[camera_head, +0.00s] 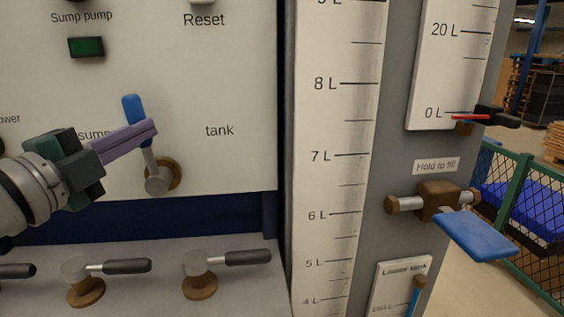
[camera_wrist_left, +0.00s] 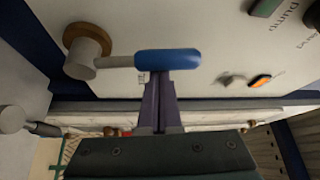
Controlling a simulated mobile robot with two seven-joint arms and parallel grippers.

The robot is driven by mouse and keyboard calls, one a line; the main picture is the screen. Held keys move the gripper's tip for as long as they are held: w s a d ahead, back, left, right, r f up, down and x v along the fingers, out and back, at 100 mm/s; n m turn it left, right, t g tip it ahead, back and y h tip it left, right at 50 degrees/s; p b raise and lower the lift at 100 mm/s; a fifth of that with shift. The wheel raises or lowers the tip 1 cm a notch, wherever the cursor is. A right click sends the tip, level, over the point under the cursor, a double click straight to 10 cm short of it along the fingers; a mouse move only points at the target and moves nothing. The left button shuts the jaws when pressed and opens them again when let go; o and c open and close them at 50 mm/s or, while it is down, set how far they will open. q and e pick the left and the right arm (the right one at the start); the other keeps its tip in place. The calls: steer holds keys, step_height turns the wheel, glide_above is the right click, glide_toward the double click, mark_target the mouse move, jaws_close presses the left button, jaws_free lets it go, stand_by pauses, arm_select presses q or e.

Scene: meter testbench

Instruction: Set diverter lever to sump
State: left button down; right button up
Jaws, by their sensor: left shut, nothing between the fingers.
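The diverter lever has a blue handle (camera_head: 133,107) on a grey shaft and a brown pivot on the white panel. It points up and leans slightly left, between the labels "sump" and "tank", nearer "sump". My left gripper (camera_head: 153,128) comes in from the left, shut and empty. Its purple fingers cross in front of the shaft just below the handle and hide part of it and of the "sump" label. In the left wrist view the fingertips (camera_wrist_left: 163,78) meet the blue handle (camera_wrist_left: 168,62) in the picture; contact cannot be told for sure. My right gripper is not in view.
Below, valves with dark handles (camera_head: 128,266) and (camera_head: 248,258) stand on a ledge. To the right are a litre scale (camera_head: 338,120) and a blue "Hold to fill" paddle (camera_head: 476,235). A green indicator (camera_head: 86,46) sits above the lever. The panel around "tank" is clear.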

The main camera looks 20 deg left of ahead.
arm_select(q)
steer(key=shift+s+a+f+n+t+y+b, duration=0.15)
steer(key=shift+s+a+n+t+y+b, duration=0.2)
steer(key=shift+n+b, duration=0.35)
steer(key=shift+s+a+f+n+t+y+b, duration=0.1)
steer(key=shift+s+a+n+t+b, duration=0.1)
steer(key=shift+a+n+t+b, duration=0.4)
steer(key=shift+s+a+f+n+t+y+b, duration=0.15)
steer(key=shift+s+a+n+y+b, duration=0.25)
steer(key=shift+n, duration=0.5)
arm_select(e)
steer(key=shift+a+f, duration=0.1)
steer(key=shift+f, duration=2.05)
arm_select(q)
steer(key=shift+a, duration=0.1)
steer(key=shift+w, duration=0.1)
